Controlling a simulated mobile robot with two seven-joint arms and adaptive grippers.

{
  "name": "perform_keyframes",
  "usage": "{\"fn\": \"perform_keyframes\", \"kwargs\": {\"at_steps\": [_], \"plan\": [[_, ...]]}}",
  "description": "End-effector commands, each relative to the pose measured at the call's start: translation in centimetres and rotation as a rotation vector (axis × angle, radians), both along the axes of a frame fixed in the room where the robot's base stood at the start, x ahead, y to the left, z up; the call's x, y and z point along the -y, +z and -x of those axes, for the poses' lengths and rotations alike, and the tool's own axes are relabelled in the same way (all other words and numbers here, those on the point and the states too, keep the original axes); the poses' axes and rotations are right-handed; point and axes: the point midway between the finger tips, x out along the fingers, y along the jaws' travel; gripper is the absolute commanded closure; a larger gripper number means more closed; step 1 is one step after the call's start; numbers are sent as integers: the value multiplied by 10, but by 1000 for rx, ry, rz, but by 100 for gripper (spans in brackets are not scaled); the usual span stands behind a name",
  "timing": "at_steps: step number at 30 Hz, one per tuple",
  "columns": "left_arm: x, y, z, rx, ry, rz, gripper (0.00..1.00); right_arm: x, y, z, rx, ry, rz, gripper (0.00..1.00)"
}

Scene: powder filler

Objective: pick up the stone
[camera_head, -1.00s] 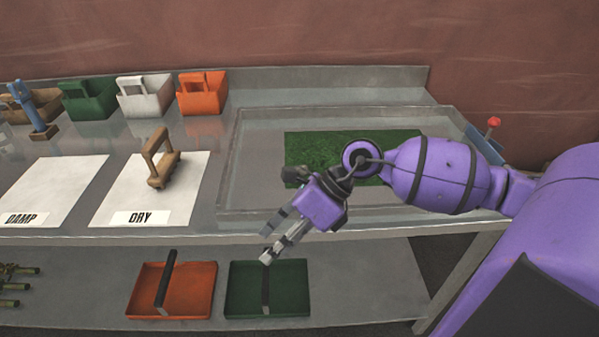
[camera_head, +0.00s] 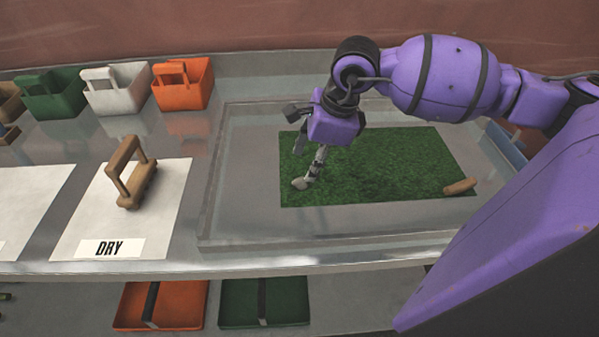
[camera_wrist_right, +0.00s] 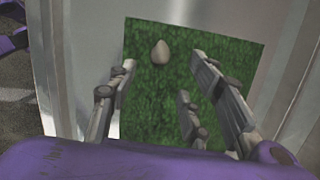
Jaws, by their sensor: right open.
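The stone (camera_wrist_right: 160,52) is a small, smooth, beige egg shape on the green mat (camera_wrist_right: 152,115) in the right wrist view. In the head view the stone (camera_head: 300,184) shows at the left part of the green mat (camera_head: 375,170), just below my right gripper's fingers. My right gripper (camera_head: 308,158) is open and points down over the mat. In the wrist view the fingers of my right gripper (camera_wrist_right: 160,80) are spread apart, with the stone beyond their tips and nothing held. My left gripper is not in view.
The mat lies in a clear shallow tray (camera_head: 225,215). A brown piece (camera_head: 460,187) lies at the mat's right edge. A wooden handled block (camera_head: 138,182) stands on the DRY sheet (camera_head: 85,220). Orange (camera_head: 185,90), white and green bins line the back left.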

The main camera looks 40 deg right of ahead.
Motion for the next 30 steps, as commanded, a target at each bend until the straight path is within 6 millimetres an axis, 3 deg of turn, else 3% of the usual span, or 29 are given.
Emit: {"fn": "perform_keyframes", "kwargs": {"at_steps": [8,16,25,30], "plan": [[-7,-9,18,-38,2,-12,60,-7,-29,-8,-1,1,-6,54],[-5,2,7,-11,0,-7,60,-14,-65,-19,-1,-1,-5,54],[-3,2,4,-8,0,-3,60,-14,-71,-21,0,0,-1,54],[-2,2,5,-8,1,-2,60,-14,-71,-21,-1,1,-2,74]]}}
